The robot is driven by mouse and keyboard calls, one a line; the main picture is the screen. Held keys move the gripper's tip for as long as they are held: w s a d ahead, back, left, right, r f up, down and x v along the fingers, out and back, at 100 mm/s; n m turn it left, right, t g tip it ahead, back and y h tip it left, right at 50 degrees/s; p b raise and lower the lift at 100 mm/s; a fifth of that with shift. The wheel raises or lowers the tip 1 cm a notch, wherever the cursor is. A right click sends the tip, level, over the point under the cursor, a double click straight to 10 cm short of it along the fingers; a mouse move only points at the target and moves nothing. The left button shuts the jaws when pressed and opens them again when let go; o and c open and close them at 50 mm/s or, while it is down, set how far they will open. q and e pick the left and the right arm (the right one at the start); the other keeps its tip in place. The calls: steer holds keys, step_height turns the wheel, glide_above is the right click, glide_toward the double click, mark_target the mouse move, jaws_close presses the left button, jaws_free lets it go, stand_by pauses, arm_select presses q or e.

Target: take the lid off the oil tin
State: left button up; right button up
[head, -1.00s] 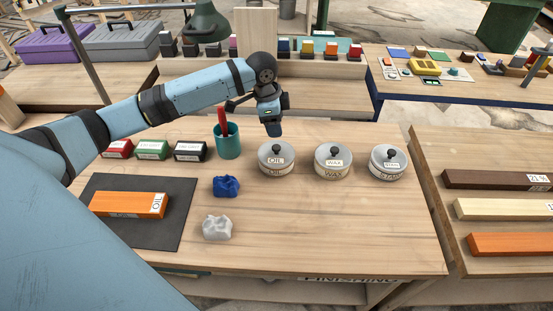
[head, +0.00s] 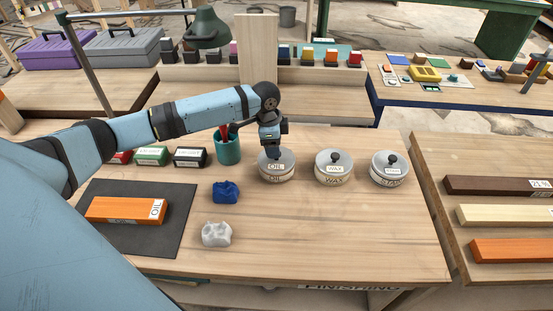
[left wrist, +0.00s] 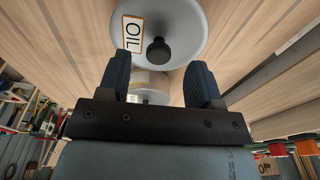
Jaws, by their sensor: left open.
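The oil tin (head: 277,175) stands upright on the bench with its grey lid (head: 289,162) on it. The lid, with a round black knob (left wrist: 158,53) and an OIL label, also shows in the left wrist view (left wrist: 185,25). My left gripper (head: 273,152) is right above the lid at the knob. Its two fingers (left wrist: 160,82) are open, with the knob lying in line with the gap between them. The gripper hides the knob in the head view, and I cannot tell whether they touch. My right gripper is not in view.
The wax tin (head: 333,170) and another lidded tin (head: 389,172) stand to the right. A teal cup (head: 228,150) stands close on the left. A blue cloth (head: 226,192), a white cloth (head: 216,234) and an orange block (head: 122,210) lie nearer. The bench's front right is clear.

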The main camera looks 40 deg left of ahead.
arm_select(q)
steer(key=f, duration=0.3)
steer(key=shift+w+d+f, duration=0.2)
steer(key=shift+d+f, duration=0.1)
steer(key=shift+d, duration=0.05)
steer(key=c, duration=1)
steer(key=shift+r, duration=0.1)
